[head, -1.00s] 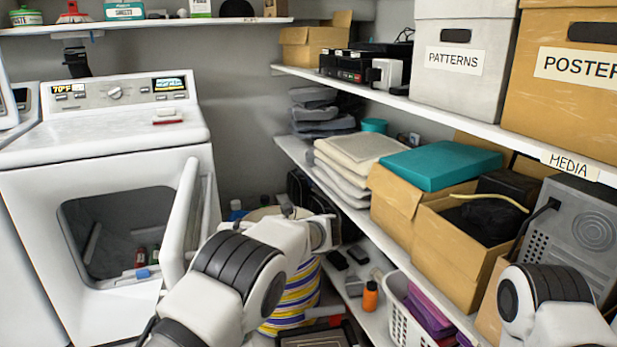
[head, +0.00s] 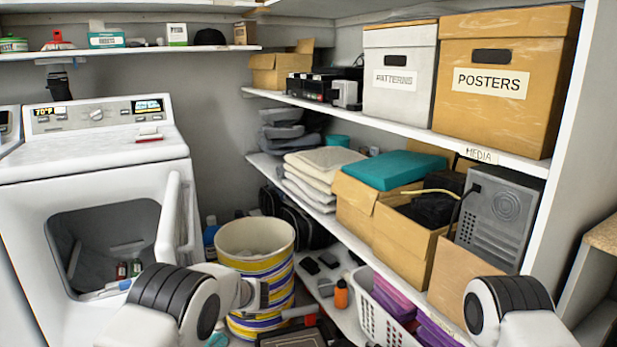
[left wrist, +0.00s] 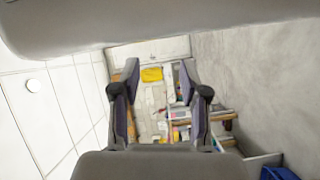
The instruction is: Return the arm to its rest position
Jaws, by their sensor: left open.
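My left arm (head: 180,302) comes in low at the left of the head view, in front of the open white machine and the striped bucket. Its wrist end (head: 262,295) overlaps the bucket's left side in the picture; I cannot tell whether they touch. The left gripper itself is not clear in the head view. In the left wrist view the left gripper (left wrist: 158,75) has its two fingers apart, with nothing seen held between them. Part of my right arm (head: 508,306) shows at the lower right of the head view; its gripper is out of view.
The white machine's door (head: 170,220) hangs open beside my left arm. The striped bucket (head: 278,250) stands open on the floor. Shelving at the right holds cartons, folded towels (head: 318,165), a teal box (head: 397,170), a grey metal unit (head: 500,215) and a white basket (head: 375,325).

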